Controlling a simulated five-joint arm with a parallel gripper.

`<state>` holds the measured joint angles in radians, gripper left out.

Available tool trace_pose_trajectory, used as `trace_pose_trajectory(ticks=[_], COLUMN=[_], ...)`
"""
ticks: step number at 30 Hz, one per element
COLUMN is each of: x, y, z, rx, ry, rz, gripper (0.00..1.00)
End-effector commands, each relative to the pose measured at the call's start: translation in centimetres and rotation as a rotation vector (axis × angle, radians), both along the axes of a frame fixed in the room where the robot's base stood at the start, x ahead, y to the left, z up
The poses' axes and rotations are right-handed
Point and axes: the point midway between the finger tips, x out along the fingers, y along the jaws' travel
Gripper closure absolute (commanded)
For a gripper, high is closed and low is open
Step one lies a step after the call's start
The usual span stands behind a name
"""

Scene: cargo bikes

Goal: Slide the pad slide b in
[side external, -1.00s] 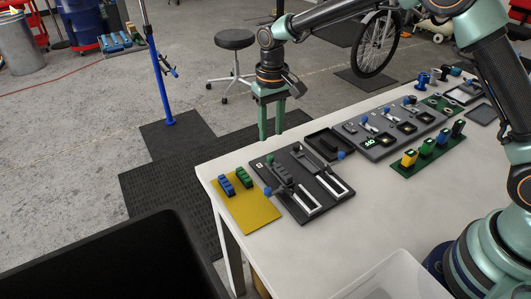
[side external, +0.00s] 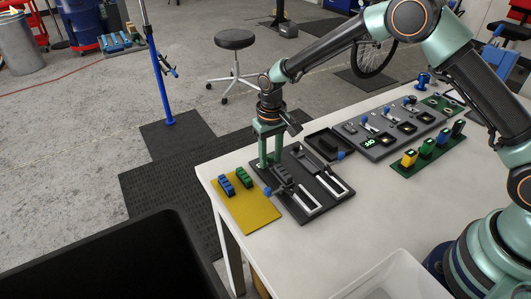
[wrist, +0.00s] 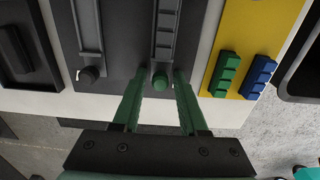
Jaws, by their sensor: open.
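A dark plate (side external: 308,213) on the near left part of the table carries two parallel slides with tracks. The left slide (side external: 283,176), beside the yellow plate, has a small round knob at its far end. That knob (wrist: 160,80) looks greenish in the wrist view. My gripper (side external: 271,163) points down over this end, open, with its two fingers on either side of the knob in the wrist view (wrist: 160,78); contact cannot be told. The other slide has a dark knob (wrist: 91,74) to the left in the wrist view. I cannot read which slide is marked b.
A yellow plate (side external: 258,214) with green (side external: 245,178) and blue (side external: 227,186) ribbed pads lies left of the dark plate. A dark tray (side external: 323,139), a long grey panel (side external: 378,146) and a green strip with upright blocks (side external: 440,154) lie rightward.

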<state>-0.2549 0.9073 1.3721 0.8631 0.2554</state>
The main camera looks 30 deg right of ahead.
Motion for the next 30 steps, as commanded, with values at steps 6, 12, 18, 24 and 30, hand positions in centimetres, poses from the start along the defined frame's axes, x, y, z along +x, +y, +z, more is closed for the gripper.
trace_pose_trajectory(ticks=[6,12,18,24,30], x=[0.0,0.0,-0.3,-1.4,-2.5], y=[0.0,0.0,0.0,0.0,0.0], z=[-0.1,0.0,0.0,0.1,0.1], rx=[0.0,0.0,0.0,0.0,0.0], ry=[-0.001,-0.001,-0.002,-0.001,-0.001], rz=[0.0,0.0,0.0,0.0,0.001], gripper=[0.57,1.0,1.0,1.0,1.0])
